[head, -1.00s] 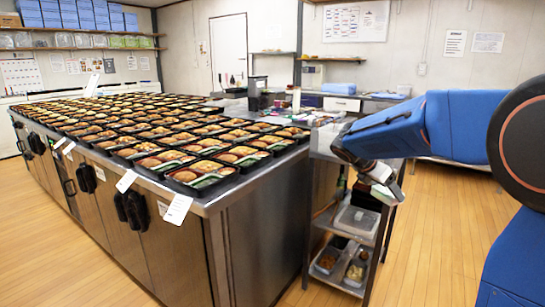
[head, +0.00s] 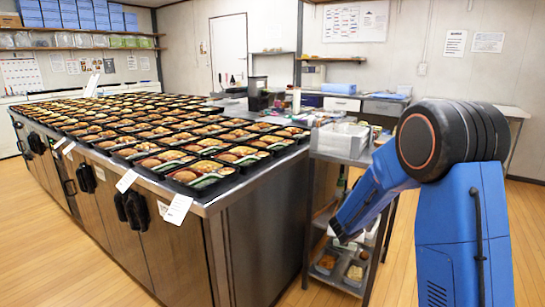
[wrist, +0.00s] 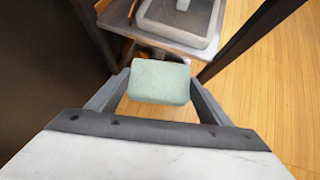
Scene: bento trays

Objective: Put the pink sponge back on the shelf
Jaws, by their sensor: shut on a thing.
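My gripper (wrist: 158,84) is shut on a pale green, sponge-like block (wrist: 160,81) in the wrist view. The block lies between the two grey fingers, clear of any surface. I see no pink sponge in either view. A metal cart shelf (wrist: 190,50) with a grey tray (wrist: 148,23) on it lies just beyond the block. In the head view my arm reaches down in front of the cart (head: 340,158), and the gripper and the block cannot be made out there.
The steel counter (head: 255,185) left of the cart is covered with bento trays (head: 200,180). Food containers (head: 356,272) stand on the cart's low shelf. A wall shelf (head: 80,49) holds blue boxes at the far left. Wooden floor is free right of the cart.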

